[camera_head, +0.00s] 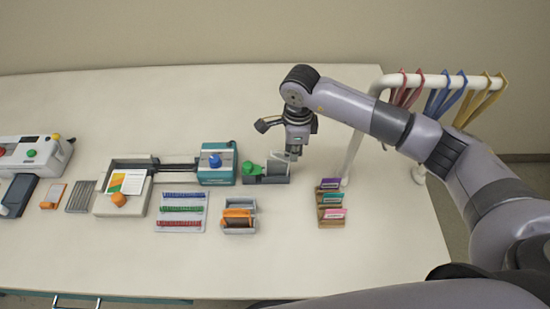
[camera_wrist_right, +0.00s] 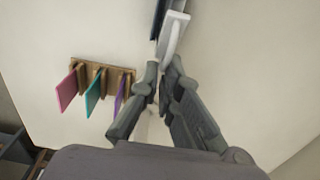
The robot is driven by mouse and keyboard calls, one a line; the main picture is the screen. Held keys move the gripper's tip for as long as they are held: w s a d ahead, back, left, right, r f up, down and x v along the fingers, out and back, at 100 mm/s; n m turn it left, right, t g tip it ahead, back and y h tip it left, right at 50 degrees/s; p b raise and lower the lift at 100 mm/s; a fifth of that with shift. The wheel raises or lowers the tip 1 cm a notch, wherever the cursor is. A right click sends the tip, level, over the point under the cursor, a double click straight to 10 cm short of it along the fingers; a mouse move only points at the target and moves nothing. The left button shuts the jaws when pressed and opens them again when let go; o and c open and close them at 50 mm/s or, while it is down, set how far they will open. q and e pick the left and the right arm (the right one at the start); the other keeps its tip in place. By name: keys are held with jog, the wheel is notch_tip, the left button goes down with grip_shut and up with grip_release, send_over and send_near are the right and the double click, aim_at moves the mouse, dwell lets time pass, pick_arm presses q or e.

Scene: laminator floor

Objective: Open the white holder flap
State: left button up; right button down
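The white holder flap (camera_head: 287,156) shows as a small pale plate at the grey holder (camera_head: 272,178), right of the teal machine. In the right wrist view the flap (camera_wrist_right: 173,36) is a white plate just ahead of my fingers, beside a dark part of the holder. My right gripper (camera_head: 293,152) points down at the holder from above. In the right wrist view its fingertips (camera_wrist_right: 162,70) are close together, with the near end of the flap between them, so it looks shut on the flap. The fingers hide the exact contact. My left gripper is not in view.
A wooden rack (camera_head: 332,222) with coloured cards stands right of the holder. An orange-card tray (camera_head: 239,230) is in front. The teal machine (camera_head: 217,177) is close on the left. A white rail (camera_head: 440,80) with coloured straps stands at the right. Bare table lies in front.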

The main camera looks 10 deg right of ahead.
jog(key=shift+s+d+f, duration=0.1)
jog(key=shift+d+f, duration=0.2)
jog(key=shift+d, duration=0.2)
jog(key=shift+d+b, duration=0.25)
jog(key=shift+b, duration=0.2)
jog(key=shift+f, duration=0.15)
jog(key=shift+d+f+b, duration=0.15)
jog(key=shift+b, duration=0.3)
jog(key=shift+s+d+f, duration=0.1)
jog(key=shift+f, duration=0.05)
jog(key=shift+d+f+b, duration=0.2)
jog(key=shift+f+b, duration=0.05)
jog(key=shift+b, duration=0.3)
jog(key=c, duration=2.4)
grip_release()
jog(key=c, duration=1.8)
grip_release()
jog(key=shift+c, duration=0.2)
